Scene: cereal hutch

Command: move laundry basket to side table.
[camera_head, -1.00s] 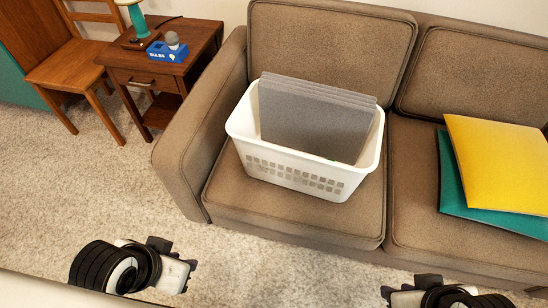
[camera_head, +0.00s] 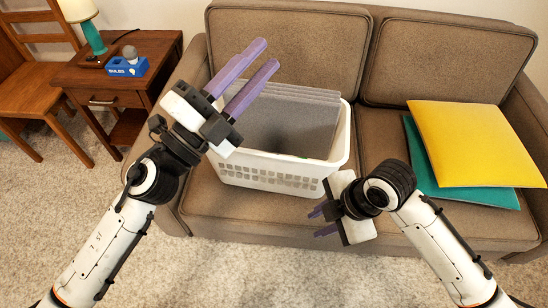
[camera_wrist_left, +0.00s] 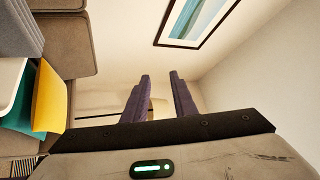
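The white laundry basket (camera_head: 270,176) stands upright on the left seat of the sofa, with grey folded panels (camera_head: 300,120) inside. My left gripper (camera_head: 268,55) is open and empty, its purple fingers apart and pointing up over the basket's left side. In the left wrist view the open fingers (camera_wrist_left: 159,77) have nothing between them. My right gripper (camera_head: 313,222) is open and empty in front of the basket's right front corner, fingers pointing left. The wooden side table (camera_head: 92,80) stands left of the sofa. My left arm hides part of the basket's left end.
A blue box (camera_head: 128,67) with a grey-topped object and a lamp (camera_head: 93,37) stand on the side table. A wooden chair (camera_head: 30,88) is left of it. Yellow (camera_head: 475,140) and teal (camera_head: 470,190) cushions lie on the right seat. The carpet in front is clear.

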